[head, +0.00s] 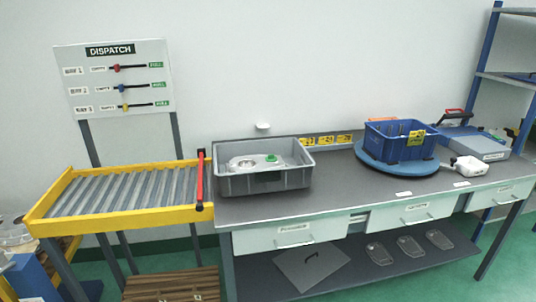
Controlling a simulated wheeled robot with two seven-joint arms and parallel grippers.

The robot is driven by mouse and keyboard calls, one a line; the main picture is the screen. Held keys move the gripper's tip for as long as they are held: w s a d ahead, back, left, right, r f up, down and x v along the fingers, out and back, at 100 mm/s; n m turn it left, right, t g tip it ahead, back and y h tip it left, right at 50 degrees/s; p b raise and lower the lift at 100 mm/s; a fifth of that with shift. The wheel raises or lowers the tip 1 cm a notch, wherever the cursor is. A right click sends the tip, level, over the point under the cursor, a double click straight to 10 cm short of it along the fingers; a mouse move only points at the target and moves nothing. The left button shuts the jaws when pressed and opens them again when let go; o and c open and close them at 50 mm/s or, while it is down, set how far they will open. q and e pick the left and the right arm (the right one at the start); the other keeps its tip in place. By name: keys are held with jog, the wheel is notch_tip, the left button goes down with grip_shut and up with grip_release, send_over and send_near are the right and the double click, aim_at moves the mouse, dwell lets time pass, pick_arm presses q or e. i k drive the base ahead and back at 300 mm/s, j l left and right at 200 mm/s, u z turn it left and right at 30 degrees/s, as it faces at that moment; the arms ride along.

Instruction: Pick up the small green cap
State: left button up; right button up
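The small green cap (271,158) shows inside the grey crate (265,183), right of the crate's middle. It sits on or against a pale metal casting (256,164); whether it is fixed or loose I cannot tell. The casting has a round opening on its left side. The crate stands on the left end of the grey workbench (340,186). Neither of my grippers is in view.
A yellow-framed roller conveyor (125,215) with a red bar (200,180) adjoins the bench's left end. A blue crate (386,152) stands on a blue round turntable (362,156) at right. A white handheld device (470,166) lies nearby. The bench between the crates is clear.

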aim_at(271, 157)
jog(key=i+u, duration=0.3)
jog(key=i, duration=0.2)
jog(key=i+u, duration=0.25)
jog(key=i, duration=0.3)
jog(key=i+l+u, duration=0.3)
jog(key=i, duration=0.2)
